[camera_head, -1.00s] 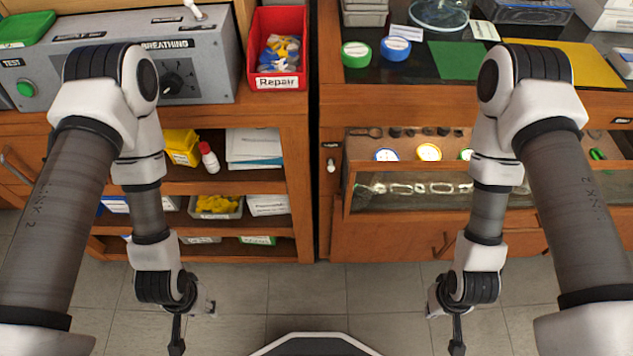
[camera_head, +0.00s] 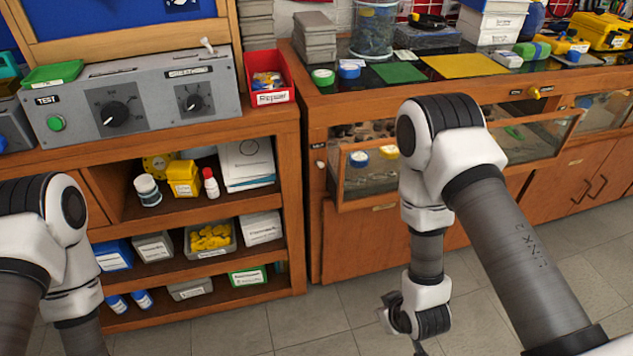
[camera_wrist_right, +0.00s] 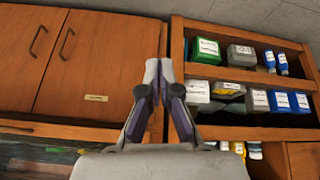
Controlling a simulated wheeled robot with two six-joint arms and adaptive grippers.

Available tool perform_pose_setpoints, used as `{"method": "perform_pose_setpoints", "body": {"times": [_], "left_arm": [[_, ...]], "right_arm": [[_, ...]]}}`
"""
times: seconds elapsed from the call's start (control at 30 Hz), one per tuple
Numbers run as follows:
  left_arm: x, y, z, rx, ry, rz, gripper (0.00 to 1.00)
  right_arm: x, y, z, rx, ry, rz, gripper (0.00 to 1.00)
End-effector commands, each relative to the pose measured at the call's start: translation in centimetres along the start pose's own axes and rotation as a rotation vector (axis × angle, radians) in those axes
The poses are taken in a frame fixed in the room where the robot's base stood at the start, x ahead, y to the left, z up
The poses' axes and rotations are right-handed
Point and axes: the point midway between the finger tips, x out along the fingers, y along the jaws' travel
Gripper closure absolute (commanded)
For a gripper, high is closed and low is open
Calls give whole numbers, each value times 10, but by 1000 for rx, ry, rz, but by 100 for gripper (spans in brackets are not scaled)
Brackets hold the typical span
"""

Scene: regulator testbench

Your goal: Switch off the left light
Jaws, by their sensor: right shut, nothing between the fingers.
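No lamp that I can clearly name as the left light is in view. A small pale knob (camera_head: 320,163) sits on the wooden cabinet front, under a dark label. A yellow knob (camera_head: 534,92) sits farther right on the same cabinet. A white toggle lever (camera_head: 207,45) stands on top of the grey breathing test box (camera_head: 150,90). My right gripper (camera_wrist_right: 163,72) is shut and empty in the right wrist view, in front of the cabinet doors and shelf. It touches none of these controls. My left gripper is outside the views; only part of its arm shows.
A red repair bin (camera_head: 270,97) stands right of the grey box. The open shelf (camera_head: 200,261) holds several bottles and boxes. A glass-fronted drawer (camera_head: 375,190) juts out from the right cabinet. The tiled floor (camera_head: 330,325) in front is clear.

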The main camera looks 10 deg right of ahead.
Motion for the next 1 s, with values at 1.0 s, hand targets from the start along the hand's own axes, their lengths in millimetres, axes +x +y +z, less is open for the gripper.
{"method": "perform_pose_setpoints", "body": {"times": [1.0], "left_arm": [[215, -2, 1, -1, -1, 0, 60]], "right_arm": [[-58, 5, -319, -434, 1153, 301, 100]]}}
